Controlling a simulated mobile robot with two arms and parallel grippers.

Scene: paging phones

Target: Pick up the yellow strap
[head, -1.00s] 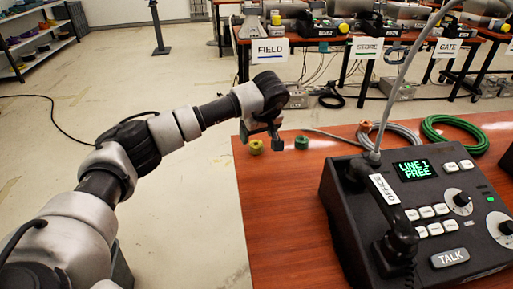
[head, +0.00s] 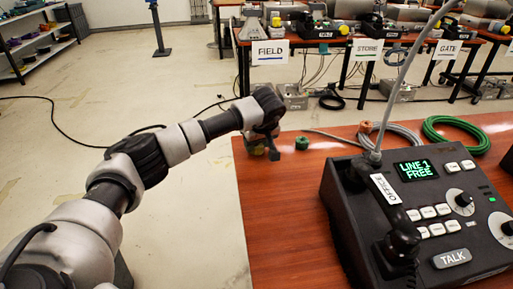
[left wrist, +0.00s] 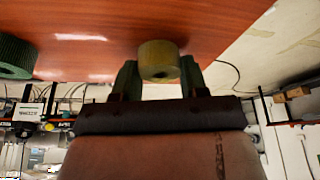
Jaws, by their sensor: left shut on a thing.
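The yellow strap is a small rolled coil at the far left corner of the wooden table. In the left wrist view the yellow strap (left wrist: 158,60) sits between the two fingers of my left gripper (left wrist: 158,78). In the head view my left gripper (head: 262,150) covers most of it. The gripper is shut on the strap. I cannot tell whether the strap still touches the tabletop. My right gripper is in neither view.
A green strap roll (head: 302,143) stands just right of my left gripper. An orange roll (head: 366,127), a grey cable (head: 400,136) and a green cable coil (head: 455,134) lie farther right. A black phone console (head: 345,215) fills the table's right. The table's front left (head: 285,220) is clear.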

